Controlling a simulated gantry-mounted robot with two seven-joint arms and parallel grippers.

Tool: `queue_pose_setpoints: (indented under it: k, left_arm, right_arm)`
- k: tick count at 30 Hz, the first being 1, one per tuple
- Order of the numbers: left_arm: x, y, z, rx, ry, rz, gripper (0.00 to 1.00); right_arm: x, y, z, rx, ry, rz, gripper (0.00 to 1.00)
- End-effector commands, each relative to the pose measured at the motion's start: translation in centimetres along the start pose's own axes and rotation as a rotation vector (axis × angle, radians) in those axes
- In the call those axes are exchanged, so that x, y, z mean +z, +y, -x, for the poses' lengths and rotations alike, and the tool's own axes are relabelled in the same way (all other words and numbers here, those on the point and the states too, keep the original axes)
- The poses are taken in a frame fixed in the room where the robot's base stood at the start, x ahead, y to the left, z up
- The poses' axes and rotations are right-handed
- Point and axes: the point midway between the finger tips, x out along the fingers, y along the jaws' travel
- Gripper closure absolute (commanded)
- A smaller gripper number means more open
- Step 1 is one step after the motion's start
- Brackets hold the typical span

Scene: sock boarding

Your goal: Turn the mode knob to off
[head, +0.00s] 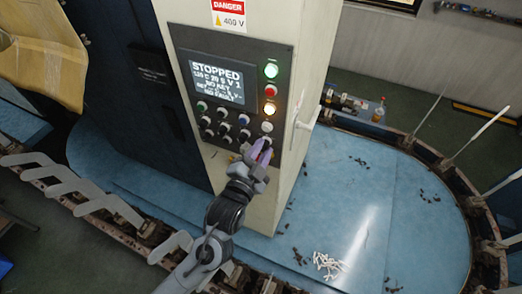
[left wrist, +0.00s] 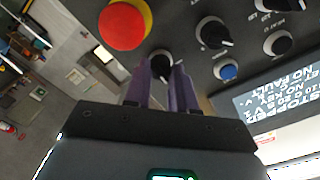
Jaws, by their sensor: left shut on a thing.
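The control panel (head: 240,60) is on the cream face of a tall cabinet. My left gripper (head: 262,152) is at its lower right corner, its purple fingers covering what lies there. In the left wrist view, the fingers of my left gripper (left wrist: 163,68) are shut on a small black knob (left wrist: 160,57), one finger on each side. I take this for the mode knob; its label and pointer direction cannot be read. A red stop button (left wrist: 125,25) on a yellow ring sits close beside it. My right gripper is not in view.
Several other knobs (left wrist: 213,32) and a blue button (left wrist: 228,72) are close by. The panel screen (head: 216,78) reads STOPPED. Lamps (head: 270,71) line the panel's right edge. A cabinet handle (head: 303,122) juts out to the right. A blue table (head: 400,215) surrounds the cabinet.

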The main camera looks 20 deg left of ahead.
Motion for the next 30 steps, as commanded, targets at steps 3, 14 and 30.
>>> queue_pose_setpoints:
  k: [3, 14, 30]
  left_arm:
    - [0.0, 0.0, 0.0, 0.001, -0.001, 0.0, 1.0]
    - [0.0, 0.0, 0.0, 0.001, -0.001, 0.001, 0.49]
    - [0.2, 0.2, 2.6, 0.001, 0.0, 0.003, 0.49]
  right_arm:
    - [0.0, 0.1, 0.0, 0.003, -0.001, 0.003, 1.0]
    - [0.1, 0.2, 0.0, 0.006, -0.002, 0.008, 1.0]
    - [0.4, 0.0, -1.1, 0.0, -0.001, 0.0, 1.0]
